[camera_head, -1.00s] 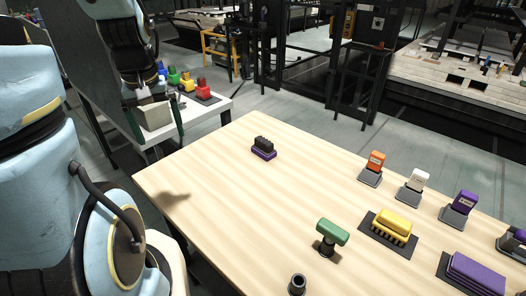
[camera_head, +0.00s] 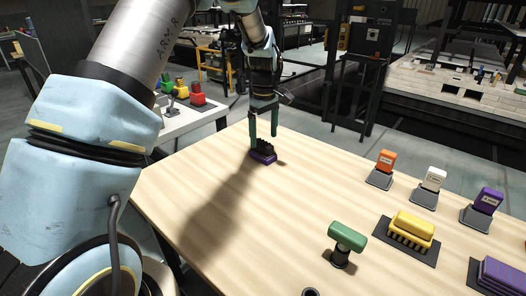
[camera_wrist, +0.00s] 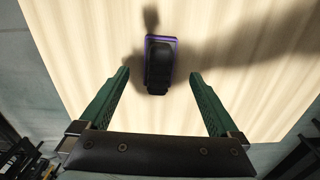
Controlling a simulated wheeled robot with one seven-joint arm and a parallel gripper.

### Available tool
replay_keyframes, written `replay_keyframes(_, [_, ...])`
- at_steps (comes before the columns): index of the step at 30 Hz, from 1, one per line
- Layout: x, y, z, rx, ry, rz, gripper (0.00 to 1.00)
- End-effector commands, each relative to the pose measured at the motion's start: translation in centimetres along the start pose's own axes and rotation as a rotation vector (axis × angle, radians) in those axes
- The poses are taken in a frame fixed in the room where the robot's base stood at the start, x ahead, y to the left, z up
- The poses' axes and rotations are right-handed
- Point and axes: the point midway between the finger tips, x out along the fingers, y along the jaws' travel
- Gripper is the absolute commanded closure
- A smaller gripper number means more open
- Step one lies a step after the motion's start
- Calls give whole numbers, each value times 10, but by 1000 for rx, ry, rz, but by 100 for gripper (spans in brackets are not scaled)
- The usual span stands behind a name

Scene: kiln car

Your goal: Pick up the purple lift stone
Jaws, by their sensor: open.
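A small block with a purple base and a black ridged top (camera_head: 264,157) sits at the far left corner of the wooden table. A purple block (camera_head: 503,275) lies at the near right, and a purple piece (camera_head: 487,201) leans in a grey stand at the right edge. My gripper (camera_head: 263,141) is open and points down over the purple-based block, with its green fingers on either side of it. In the wrist view the block (camera_wrist: 160,65) lies between and slightly beyond the fingertips, with clear space to both. I cannot tell the exact height of the fingertips.
The wooden table (camera_head: 225,205) is bare around the block. A green-topped stand (camera_head: 347,236), a yellow brush-like block (camera_head: 411,227), an orange piece (camera_head: 387,160) and a white piece (camera_head: 433,180) stand to the right. A white side table (camera_head: 195,121) holds coloured items behind.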

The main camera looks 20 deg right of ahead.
Motion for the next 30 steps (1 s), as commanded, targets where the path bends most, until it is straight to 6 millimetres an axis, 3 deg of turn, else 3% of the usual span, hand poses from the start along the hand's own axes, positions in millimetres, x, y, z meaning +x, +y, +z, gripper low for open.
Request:
replay_keyframes(5, [11, 0, -1, 0, -1, -1, 3])
replay_keyframes(15, [54, 1, -4, 1, -1, 0, 3])
replay_keyframes(23, [59, 1, -5, 1, 0, 2, 3])
replay_keyframes(30, [59, 1, -4, 1, 0, 1, 27])
